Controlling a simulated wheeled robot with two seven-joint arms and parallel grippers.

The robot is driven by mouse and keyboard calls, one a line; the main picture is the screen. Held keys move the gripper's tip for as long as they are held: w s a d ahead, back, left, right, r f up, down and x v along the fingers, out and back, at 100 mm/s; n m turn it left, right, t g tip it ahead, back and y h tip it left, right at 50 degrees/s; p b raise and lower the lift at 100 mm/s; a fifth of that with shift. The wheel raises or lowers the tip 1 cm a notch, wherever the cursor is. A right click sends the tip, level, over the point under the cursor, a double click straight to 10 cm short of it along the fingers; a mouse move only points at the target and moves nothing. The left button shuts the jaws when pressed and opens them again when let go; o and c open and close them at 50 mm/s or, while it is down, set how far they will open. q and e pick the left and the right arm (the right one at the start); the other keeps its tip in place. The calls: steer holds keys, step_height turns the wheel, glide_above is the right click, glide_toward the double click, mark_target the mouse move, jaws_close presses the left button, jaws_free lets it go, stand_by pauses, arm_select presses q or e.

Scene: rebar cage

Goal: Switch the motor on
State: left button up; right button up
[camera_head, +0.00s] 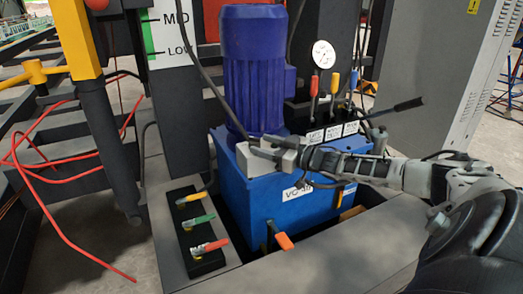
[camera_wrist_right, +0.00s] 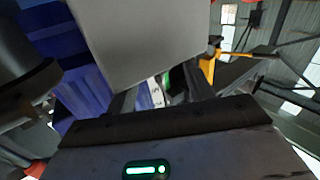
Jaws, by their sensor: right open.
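The motor (camera_head: 253,75) is a blue ribbed cylinder standing upright on a blue tank (camera_head: 245,200). A small light-grey box (camera_head: 256,161) sits low at the motor's front. I see no clear on/off marking on it. My right gripper (camera_head: 283,155) reaches in from the right, at the box's right side. It is open; whether it touches the box I cannot tell. In the right wrist view a large plain grey block (camera_wrist_right: 140,40), apparently this box, fills the upper middle and hides the fingertips. The motor's blue ribs (camera_wrist_right: 85,90) show left of it. My left gripper is not in view.
Levers with red, yellow and blue handles (camera_head: 334,84) and a gauge (camera_head: 323,54) stand behind my right arm. Yellow, green and red valve handles (camera_head: 198,220) are at front left. An orange handle (camera_head: 284,241) projects in front. A grey cabinet (camera_head: 435,80) stands right.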

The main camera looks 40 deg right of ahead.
steer(key=shift+x, duration=0.8)
